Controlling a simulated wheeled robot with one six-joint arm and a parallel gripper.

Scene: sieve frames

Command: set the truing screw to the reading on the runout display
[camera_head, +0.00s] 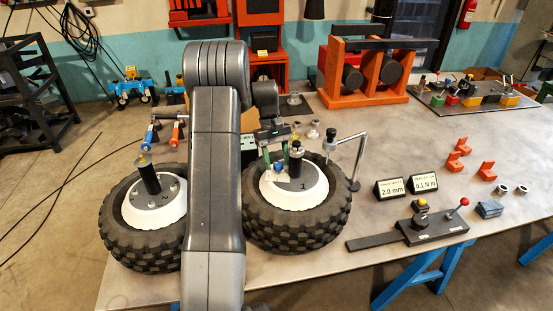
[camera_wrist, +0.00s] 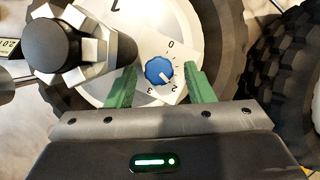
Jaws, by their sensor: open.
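The truing screw is a blue knob (camera_wrist: 160,70) on a white dial plate (camera_wrist: 176,93) marked 0, 2 and 3, on wheel 1 (camera_head: 300,190). Its pale pointer line seems to point to the lower right, on the side of the 2; I cannot read it exactly. The knob also shows small in the head view (camera_head: 279,168). My gripper (camera_wrist: 160,75) is open, its green fingers on either side of the knob with gaps; it also shows in the head view (camera_head: 277,163). The runout display (camera_head: 391,188) reads 2.0 mm.
A second display (camera_head: 426,183) reads 0.1 N m. A dark post (camera_head: 296,150) rises from wheel 1 close beside my gripper. A bent metal stand (camera_head: 358,155) is at its right. Wheel 2 (camera_head: 145,215) is at left. A lever fixture (camera_head: 425,225) lies front right.

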